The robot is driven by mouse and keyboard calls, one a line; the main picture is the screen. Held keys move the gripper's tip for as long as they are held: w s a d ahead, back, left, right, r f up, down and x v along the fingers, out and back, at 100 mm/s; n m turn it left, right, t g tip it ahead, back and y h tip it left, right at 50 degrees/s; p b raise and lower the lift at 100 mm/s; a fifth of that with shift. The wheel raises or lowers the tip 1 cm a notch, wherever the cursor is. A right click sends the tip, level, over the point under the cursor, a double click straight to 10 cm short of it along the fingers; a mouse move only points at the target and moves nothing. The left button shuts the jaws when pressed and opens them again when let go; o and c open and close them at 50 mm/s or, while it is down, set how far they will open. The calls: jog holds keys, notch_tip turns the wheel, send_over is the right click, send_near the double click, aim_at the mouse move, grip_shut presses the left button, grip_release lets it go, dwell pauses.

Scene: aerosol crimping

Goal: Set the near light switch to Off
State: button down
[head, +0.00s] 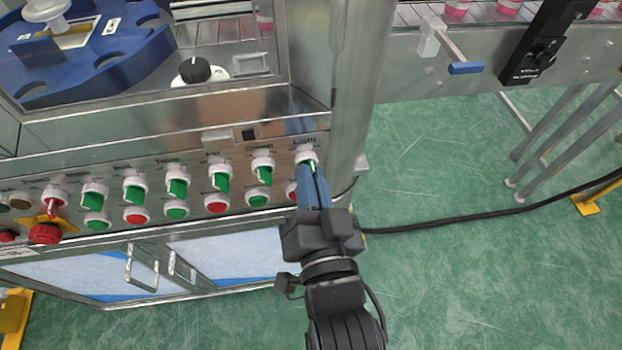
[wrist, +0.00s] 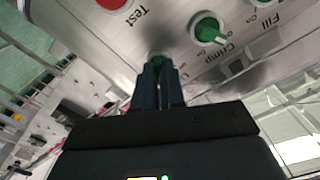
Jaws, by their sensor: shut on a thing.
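The near light switch (head: 306,156) is the rightmost green rotary knob in the panel's upper row, with a white collar and a label that reads like "Light". My gripper (head: 311,170) is at this knob, its blue fingers shut on it from the front. In the wrist view the fingertips (wrist: 158,66) close around the green knob (wrist: 157,57), and little of it shows between them. The fingers hide most of the knob, so I cannot tell its setting.
A red button (head: 291,191) sits partly behind my fingers. A red emergency stop (head: 45,234) is far left. Green floor (head: 440,270) lies open at right, crossed by a black cable (head: 440,229).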

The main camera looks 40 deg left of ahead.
jog(key=n, duration=1.1)
jog(key=shift+n+p, duration=0.3)
jog(key=shift+p, duration=0.1)
jog(key=shift+n, duration=0.3)
jog(key=c, duration=1.2)
grip_release()
jog(key=shift+d, duration=0.1)
